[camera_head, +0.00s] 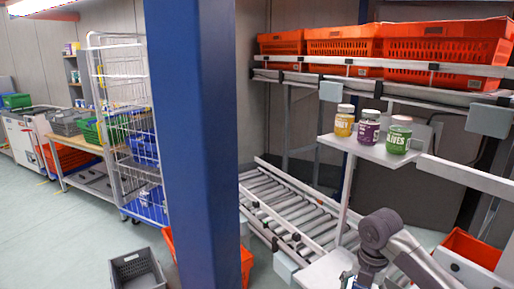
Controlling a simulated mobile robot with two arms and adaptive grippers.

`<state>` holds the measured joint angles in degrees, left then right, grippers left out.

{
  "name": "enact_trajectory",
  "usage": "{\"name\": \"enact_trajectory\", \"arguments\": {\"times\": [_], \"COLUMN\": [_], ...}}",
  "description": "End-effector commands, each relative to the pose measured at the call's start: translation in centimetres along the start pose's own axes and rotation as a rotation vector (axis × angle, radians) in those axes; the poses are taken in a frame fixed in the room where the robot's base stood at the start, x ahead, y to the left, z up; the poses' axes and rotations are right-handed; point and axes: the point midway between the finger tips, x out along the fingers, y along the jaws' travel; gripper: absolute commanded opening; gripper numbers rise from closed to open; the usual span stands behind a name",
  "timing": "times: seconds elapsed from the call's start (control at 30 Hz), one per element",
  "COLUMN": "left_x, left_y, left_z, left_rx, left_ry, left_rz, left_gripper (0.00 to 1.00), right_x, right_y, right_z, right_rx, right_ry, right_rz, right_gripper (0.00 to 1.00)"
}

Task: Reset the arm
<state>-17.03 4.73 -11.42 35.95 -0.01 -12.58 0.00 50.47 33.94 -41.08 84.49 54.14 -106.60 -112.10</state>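One of my arms (385,232) comes in at the bottom right, a grey jointed arm bent at a dark rounded joint. It is seen in front of the conveyor and the lower right shelf. Its lower end runs to the bottom edge, and no gripper fingers can be made out there. My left arm and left gripper are not in view.
Jars labelled honey (344,121), purple (368,128) and olives (398,135) stand on a small shelf (372,151). Orange totes (440,50) line the rack's top. A roller conveyor (290,208) lies below. A blue post (205,140) blocks the middle. A grey crate (138,270) sits on the floor.

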Motion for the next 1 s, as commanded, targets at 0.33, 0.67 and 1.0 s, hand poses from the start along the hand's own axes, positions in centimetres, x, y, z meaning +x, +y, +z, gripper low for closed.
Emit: {"name": "enact_trajectory", "arguments": {"times": [0.33,0.67,1.0], "left_x": [0.1,0.0,0.0], "left_y": [0.6,0.4,0.3], "left_z": [-0.2,0.8,0.7], "left_rx": [-0.003,-0.001,0.0], "left_ry": [0.001,-0.014,-0.013], "left_rz": [0.007,0.005,0.004], "left_gripper": [0.0,0.0,0.0], "right_x": [5.1,11.1,12.5], "right_y": [1.2,0.8,-5.3], "right_z": [-5.4,-15.6,-23.9], "right_rx": [0.201,0.722,1.602], "right_ry": [0.006,0.066,0.151], "right_rz": [0.045,0.171,0.293], "right_gripper": [0.85,0.85,0.85]}}
